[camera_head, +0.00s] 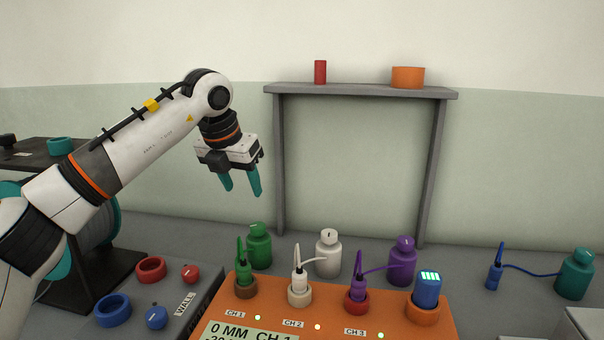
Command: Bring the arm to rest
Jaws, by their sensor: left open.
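My left arm (140,135) comes in from the left and is raised, bent at its elbow joint. My left gripper (241,188) has two teal fingers that point down and stand apart, with nothing between them. It hangs in the air, above and to the left of the green bottle (259,247) in the picture, touching nothing that I can see. My right gripper does not show.
An orange console (262,322) at the front holds green, white and purple probes and a blue device (427,289) in rings. A grey shelf (360,90) bears a red cylinder and orange ring.

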